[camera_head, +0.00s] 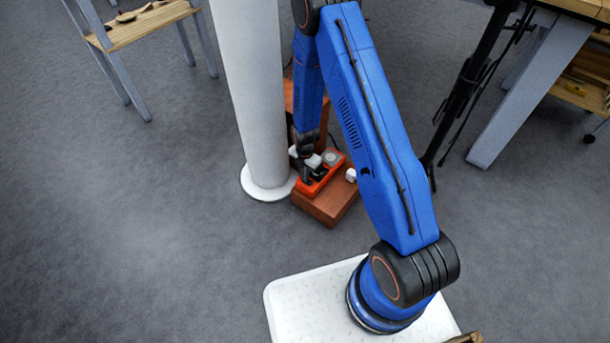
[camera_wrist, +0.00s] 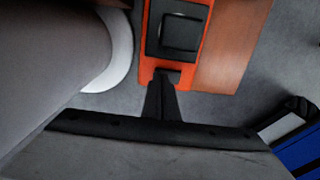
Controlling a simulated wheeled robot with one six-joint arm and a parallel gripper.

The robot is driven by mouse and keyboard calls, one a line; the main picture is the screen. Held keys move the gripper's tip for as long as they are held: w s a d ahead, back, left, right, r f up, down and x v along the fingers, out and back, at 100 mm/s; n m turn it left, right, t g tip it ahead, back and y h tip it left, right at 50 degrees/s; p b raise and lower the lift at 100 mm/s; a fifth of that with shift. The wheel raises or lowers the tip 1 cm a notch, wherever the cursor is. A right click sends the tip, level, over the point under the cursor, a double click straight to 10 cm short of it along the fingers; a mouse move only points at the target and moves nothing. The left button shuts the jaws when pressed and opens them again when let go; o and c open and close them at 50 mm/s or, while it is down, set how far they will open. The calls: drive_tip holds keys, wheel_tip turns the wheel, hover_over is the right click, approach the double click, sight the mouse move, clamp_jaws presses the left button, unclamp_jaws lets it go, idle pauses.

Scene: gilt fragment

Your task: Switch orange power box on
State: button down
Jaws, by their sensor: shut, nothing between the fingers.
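The orange power box (camera_head: 311,186) lies on a reddish-brown wooden block on the floor, beside a white column. In the wrist view the orange box (camera_wrist: 147,65) shows a black square rocker switch (camera_wrist: 180,33) on its top. My gripper (camera_head: 306,178) is over the box's near left end, with its fingers together and pointing at it. In the wrist view the fingertips (camera_wrist: 166,78) are at the box's near edge, just below the switch. I cannot tell whether they touch the box. My arm and gripper hide part of the box in the head view.
The white column (camera_head: 255,90) stands close to the left of the wooden block (camera_head: 327,208). A small white object (camera_head: 351,175) sits on the block. A wooden bench (camera_head: 140,27) is at the back left, and a table (camera_head: 530,90) at the right. The left floor is clear.

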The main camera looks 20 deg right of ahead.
drive_tip(key=shift+f, duration=0.1)
drive_tip(key=shift+s+d, duration=0.1)
drive_tip(key=shift+s, duration=0.05)
idle(0.3)
drive_tip(key=shift+s+d+r, duration=0.2)
drive_tip(key=shift+s+d, duration=0.15)
drive_tip(key=shift+s, duration=0.1)
